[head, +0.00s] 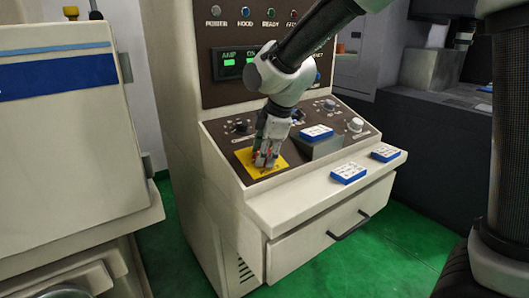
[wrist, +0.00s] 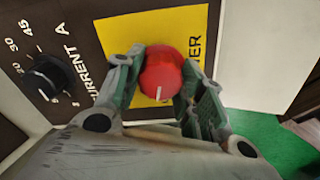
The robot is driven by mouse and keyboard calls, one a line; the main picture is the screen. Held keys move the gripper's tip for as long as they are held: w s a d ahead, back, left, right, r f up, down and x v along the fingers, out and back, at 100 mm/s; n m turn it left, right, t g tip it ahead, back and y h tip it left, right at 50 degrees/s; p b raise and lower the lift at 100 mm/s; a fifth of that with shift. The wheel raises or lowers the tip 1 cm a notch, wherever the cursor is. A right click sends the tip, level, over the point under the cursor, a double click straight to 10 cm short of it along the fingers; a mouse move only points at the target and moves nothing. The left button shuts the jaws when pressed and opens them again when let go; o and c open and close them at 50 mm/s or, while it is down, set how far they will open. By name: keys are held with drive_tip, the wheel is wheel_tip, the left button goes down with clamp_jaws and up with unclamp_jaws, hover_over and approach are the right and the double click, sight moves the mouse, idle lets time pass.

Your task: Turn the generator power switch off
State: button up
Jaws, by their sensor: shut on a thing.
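The power switch is a round red knob (wrist: 160,73) on a yellow plate (wrist: 195,22), whose lettering is partly hidden and ends in "ER". A white mark on the knob points to the bottom of the wrist picture. My gripper (wrist: 155,85) has one finger on each side of the knob and is shut on it. In the head view my gripper (head: 266,158) reaches down to the yellow plate (head: 246,157) at the left of the sloped console, and only bits of red show between the fingers.
A black current dial (wrist: 48,75) sits beside the yellow plate. Blue-and-white blocks (head: 348,173) lie on the console's front ledge, and another (head: 316,132) sits on a grey raised block. Green displays (head: 229,62) are lit on the upright panel. A drawer handle (head: 348,226) juts out below.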

drive_tip(key=shift+s+d+f+n, duration=0.1)
drive_tip(key=shift+f+n, duration=0.1)
drive_tip(key=shift+n, duration=1.3)
drive_tip(key=o, duration=1)
drive_tip(key=shift+r, duration=0.15)
drive_tip(key=v, duration=1.1)
drive_tip(key=shift+r, duration=0.4)
